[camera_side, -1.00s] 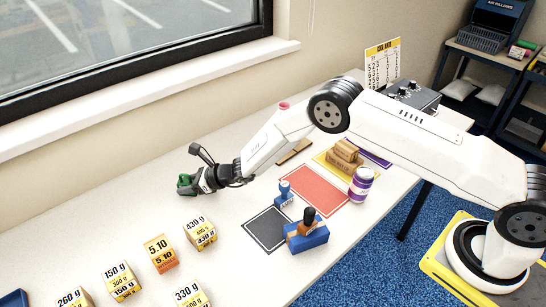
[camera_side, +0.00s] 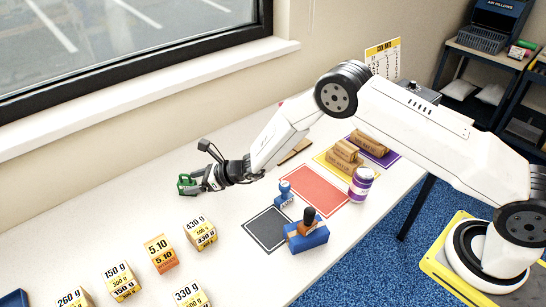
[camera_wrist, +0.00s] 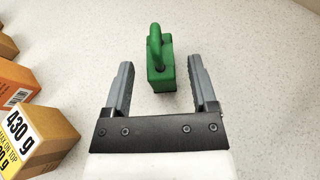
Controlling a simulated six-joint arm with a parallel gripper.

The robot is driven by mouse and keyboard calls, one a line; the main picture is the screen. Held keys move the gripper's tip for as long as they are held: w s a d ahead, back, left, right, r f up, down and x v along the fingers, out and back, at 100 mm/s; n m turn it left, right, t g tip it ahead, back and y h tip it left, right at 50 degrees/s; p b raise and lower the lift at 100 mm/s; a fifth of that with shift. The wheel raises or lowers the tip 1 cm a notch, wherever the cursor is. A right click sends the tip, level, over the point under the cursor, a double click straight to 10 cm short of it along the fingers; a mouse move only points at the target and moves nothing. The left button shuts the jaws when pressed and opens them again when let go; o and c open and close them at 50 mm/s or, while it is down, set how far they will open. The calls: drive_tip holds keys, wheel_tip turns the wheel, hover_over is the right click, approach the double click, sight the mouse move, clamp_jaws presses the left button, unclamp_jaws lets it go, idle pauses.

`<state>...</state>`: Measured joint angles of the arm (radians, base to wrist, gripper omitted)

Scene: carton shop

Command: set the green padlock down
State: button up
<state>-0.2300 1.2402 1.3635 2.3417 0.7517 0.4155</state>
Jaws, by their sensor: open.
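The green padlock (camera_wrist: 160,68) rests on the pale table just ahead of my gripper, and its shackle points up and away in the wrist view. In the side view the padlock (camera_side: 186,184) is at the left end of my arm. My gripper (camera_wrist: 160,82) is open, with one finger on each side of the padlock and a clear gap to both. In the side view the gripper (camera_side: 196,181) is low over the table and partly overlaps the padlock.
Boxes marked with weights, such as the 430 g box (camera_side: 201,234), stand in front; it also shows in the wrist view (camera_wrist: 52,133). A dark mat (camera_side: 262,231), a red mat (camera_side: 318,190), stamps and a purple-white jar (camera_side: 361,184) lie to the right. The table around the padlock is clear.

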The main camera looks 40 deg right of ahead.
drive_tip(key=shift+v, duration=4.55)
drive_tip(key=shift+s, duration=0.1)
drive_tip(key=shift+s+r+n+g, duration=0.4)
drive_tip(key=shift+s+n, duration=0.1)
drive_tip(key=shift+n, duration=0.1)
drive_tip(key=s+d+r+n+g+h, duration=0.1)
drive_tip(key=s+d+r+n+g, duration=0.15)
drive_tip(key=s+n, duration=0.3)
drive_tip(key=s+d+r+n+g+h, duration=0.1)
drive_tip(key=s+r+n+g, duration=0.1)
drive_tip(key=s+n+g, duration=0.4)
drive_tip(key=s+d+r+n+t+h, duration=0.1)
drive_tip(key=s+d+r+n+h, duration=0.1)
drive_tip(key=s+d+n, duration=0.5)
drive_tip(key=s+d+r+n+t+h, duration=0.1)
drive_tip(key=s+d+r+n+h, duration=0.2)
drive_tip(key=s+d+n+h, duration=0.2)
drive_tip(key=shift+s+d+r+n, duration=0.35)
drive_tip(key=shift+s+d+n, duration=0.55)
drive_tip(key=shift+s+n, duration=0.3)
